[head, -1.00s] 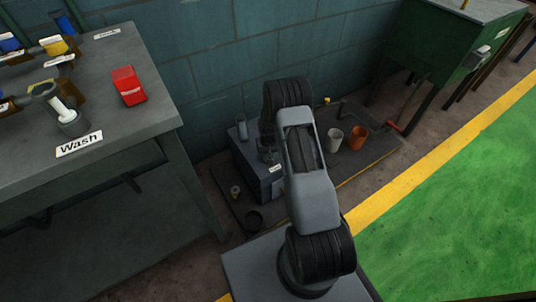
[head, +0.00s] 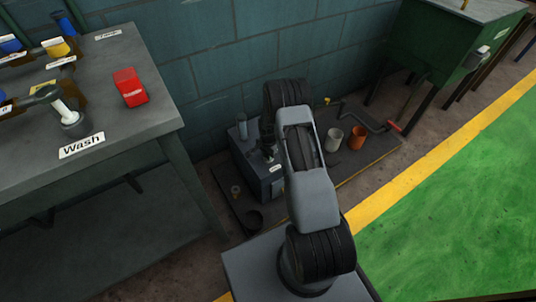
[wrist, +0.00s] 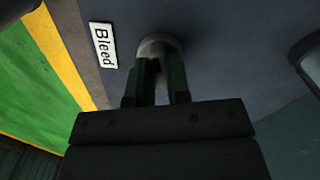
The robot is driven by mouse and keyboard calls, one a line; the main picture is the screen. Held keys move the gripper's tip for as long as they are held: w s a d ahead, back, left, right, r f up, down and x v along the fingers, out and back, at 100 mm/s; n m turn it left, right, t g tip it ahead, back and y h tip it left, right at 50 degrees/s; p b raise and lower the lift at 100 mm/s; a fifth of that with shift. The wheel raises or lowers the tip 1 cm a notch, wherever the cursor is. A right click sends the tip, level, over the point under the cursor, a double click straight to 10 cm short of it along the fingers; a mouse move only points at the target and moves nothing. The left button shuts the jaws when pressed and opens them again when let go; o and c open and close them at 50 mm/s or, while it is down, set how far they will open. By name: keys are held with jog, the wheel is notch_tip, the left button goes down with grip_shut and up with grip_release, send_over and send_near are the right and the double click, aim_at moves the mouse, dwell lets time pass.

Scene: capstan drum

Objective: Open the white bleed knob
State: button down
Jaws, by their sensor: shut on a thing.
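In the wrist view, the pale knob (wrist: 159,44) sits on a dark panel beside a white "Bleed" label (wrist: 103,46). My gripper (wrist: 159,66) has its two dark green fingers closed on the knob from either side. The fingers and palm cover part of the knob, so its turn angle cannot be read. In the head view, the grey box (head: 250,165) stands on the floor by the wall.
A workbench (head: 110,115) with a red block (head: 130,88) stands left. Green floor (head: 450,210) lies clear right.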

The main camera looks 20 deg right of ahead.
jog(key=shift+m, duration=2)
jog(key=c, duration=1.1)
grip_release()
notch_tip(320, 180, up, 14)
jog(key=p, duration=0.4)
jog(key=shift+f+p, duration=0.1)
jog(key=shift+p, duration=0.3)
